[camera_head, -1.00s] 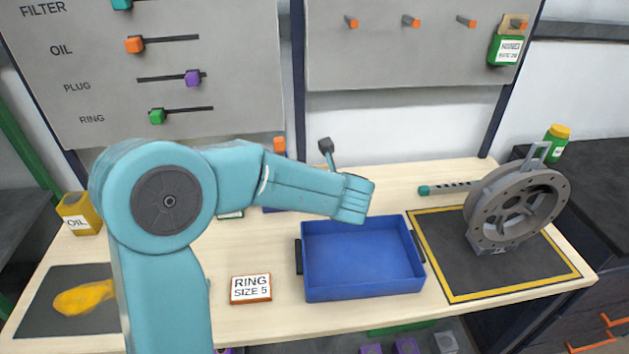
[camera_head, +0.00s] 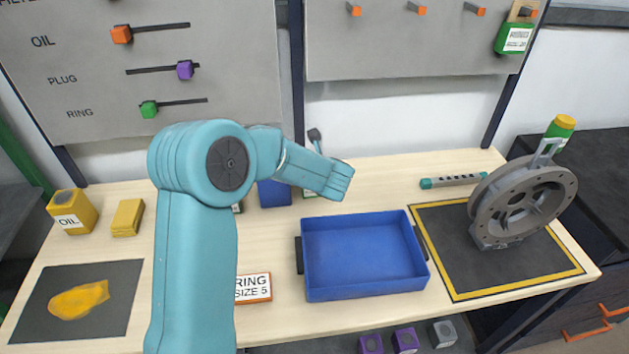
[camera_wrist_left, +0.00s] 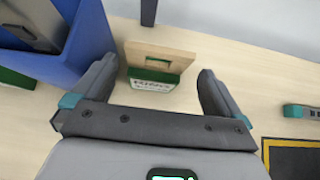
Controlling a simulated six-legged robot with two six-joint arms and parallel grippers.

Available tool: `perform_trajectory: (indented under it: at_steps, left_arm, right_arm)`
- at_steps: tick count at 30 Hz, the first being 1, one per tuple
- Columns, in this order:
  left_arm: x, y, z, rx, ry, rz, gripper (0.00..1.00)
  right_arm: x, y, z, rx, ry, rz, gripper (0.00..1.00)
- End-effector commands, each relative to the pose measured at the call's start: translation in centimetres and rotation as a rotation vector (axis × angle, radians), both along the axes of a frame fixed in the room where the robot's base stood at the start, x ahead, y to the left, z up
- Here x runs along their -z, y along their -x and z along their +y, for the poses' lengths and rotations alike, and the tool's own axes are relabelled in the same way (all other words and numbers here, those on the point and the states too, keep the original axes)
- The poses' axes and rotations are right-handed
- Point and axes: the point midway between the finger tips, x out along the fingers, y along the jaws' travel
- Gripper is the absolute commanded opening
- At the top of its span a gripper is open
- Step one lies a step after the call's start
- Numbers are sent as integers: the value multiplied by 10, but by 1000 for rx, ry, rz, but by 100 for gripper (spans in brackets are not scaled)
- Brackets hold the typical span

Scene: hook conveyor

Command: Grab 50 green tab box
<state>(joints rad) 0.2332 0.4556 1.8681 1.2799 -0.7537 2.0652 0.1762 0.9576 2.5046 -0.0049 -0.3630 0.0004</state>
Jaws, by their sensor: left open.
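A green box with a white label and a tan tab with a slot (camera_wrist_left: 152,85) is on the light table top in the left wrist view. It lies between the spread fingers of my left gripper (camera_wrist_left: 157,74), which is open and apart from it on both sides. In the head view my left arm hides the fingers and most of this box. A second green tab box (camera_head: 515,38) hangs from a peg at the top right of the board. My right gripper is not in view.
A blue bin (camera_head: 273,194) stands close beside the left finger. An empty blue tray (camera_head: 365,290) lies at the table's middle front. A grey flanged wheel part (camera_head: 525,200) stands on the yellow-edged mat (camera_head: 440,235). The RING SIZE 5 box (camera_head: 254,288) is partly behind my arm.

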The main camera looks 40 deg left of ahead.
Motion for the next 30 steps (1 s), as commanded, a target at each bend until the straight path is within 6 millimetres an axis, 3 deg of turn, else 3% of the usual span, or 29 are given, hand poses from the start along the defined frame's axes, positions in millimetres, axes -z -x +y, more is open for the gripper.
perform_trajectory:
  at_steps: [10,19,20,24,30]
  left_arm:
    - [26,-22,35,-2,1,1,100]
    - [31,-26,39,0,1,-1,100]
    - [31,-26,39,1,0,0,94]
    - [31,-26,39,1,0,0,50]
    - [31,-26,39,0,0,0,50]
  right_arm:
    - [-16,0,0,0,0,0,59]
    - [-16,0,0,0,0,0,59]
    - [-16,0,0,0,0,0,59]
    - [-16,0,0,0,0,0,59]
    - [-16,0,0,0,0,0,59]
